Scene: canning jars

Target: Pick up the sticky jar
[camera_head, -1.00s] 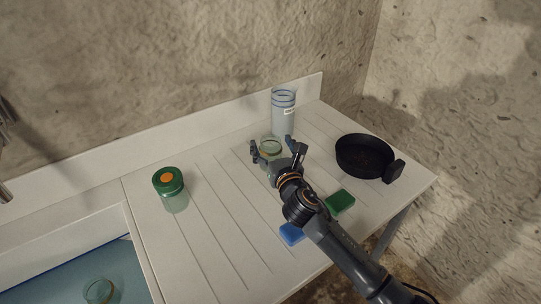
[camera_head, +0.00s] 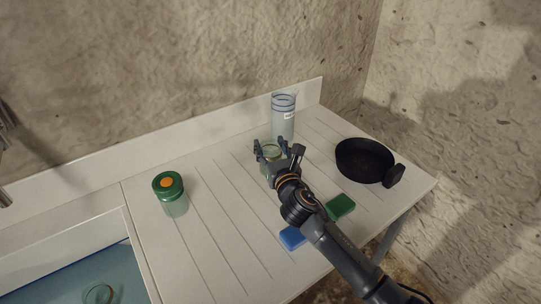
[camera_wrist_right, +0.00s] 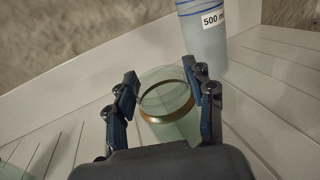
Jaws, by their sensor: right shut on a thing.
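An open glass jar (camera_head: 268,168) with a greenish tint stands on the ribbed drainboard. In the right wrist view the jar (camera_wrist_right: 178,128) shows an amber-brown band around its neck. My right gripper (camera_head: 271,150) is shut on this jar, with one finger on each side near its rim; the wrist view also shows the gripper (camera_wrist_right: 165,92). The jar appears upright, and I cannot tell whether its base is off the surface. A second jar (camera_head: 174,201) with a green lid and orange disc stands at the left. My left gripper is not in view.
A clear cylinder marked 500 ml (camera_head: 283,120) stands close behind the held jar. A black pan (camera_head: 362,160) lies at the right. Blue (camera_head: 292,238) and green (camera_head: 340,206) sponges lie by my arm. A glass jar (camera_head: 98,293) sits in the water-filled sink (camera_head: 62,277).

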